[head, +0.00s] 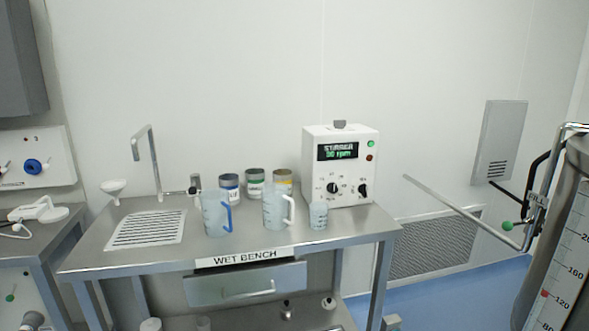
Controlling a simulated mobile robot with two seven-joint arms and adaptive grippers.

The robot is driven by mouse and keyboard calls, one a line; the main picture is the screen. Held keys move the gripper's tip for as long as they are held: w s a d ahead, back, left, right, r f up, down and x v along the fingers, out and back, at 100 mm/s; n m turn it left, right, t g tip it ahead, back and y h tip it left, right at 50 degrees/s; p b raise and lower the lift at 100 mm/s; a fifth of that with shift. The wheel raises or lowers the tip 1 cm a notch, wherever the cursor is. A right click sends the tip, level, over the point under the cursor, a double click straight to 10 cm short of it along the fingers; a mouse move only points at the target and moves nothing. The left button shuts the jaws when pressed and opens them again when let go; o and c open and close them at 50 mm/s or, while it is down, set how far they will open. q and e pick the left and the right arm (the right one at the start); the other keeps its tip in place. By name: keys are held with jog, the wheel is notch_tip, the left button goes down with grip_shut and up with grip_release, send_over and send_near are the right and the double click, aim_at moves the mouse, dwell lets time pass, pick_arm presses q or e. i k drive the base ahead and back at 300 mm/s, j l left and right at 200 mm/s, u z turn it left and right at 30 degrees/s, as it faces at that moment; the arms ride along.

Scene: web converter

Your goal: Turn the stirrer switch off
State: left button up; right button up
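The stirrer unit (314,155) is a white box standing at the right end of the wet bench, against the wall. Its display (338,151) is lit with green text that reads STIRRER and an rpm figure too small to read surely. A green lamp (371,144) looks lit, and a dark red lamp (369,158) sits below it. A black left knob (333,188) with marks around it and a black right knob (363,190) are on the lower front. I cannot tell from the labels which is the switch. Neither gripper is in view.
On the wet bench (364,224) stand a blue-handled jug (214,216), a white-handled jug (275,210), a small beaker (319,216) in front of the stirrer unit, and several tins behind. A long metal bar (455,207) juts in from the right.

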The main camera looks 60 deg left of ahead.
aim_at(363, 189)
jog(key=u, duration=1.75)
jog(key=i+l+u, duration=0.1)
jog(key=i+l, duration=0.1)
jog(key=i, duration=0.1)
